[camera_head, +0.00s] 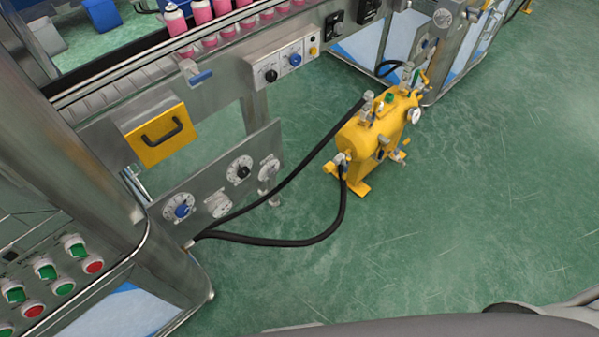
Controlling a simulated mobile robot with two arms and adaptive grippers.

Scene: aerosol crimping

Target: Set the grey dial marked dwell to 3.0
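A steel panel (207,178) at the left carries several round dials with pale scales: one with a blue knob (181,211), one with a grey centre (218,206), one with a black knob (241,171), and a grey one seen edge-on (269,170). Another grey dial (442,17) sits on the machine at the top right. The word dwell and the scale numbers are too small to read, so I cannot tell which dial bears that mark or its setting. Neither of my grippers shows.
A yellow tank unit (378,138) stands on the green floor, with black hoses (285,240) running to the panel. Green and red buttons (64,288) are at the lower left. The floor (480,220) at the right is clear.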

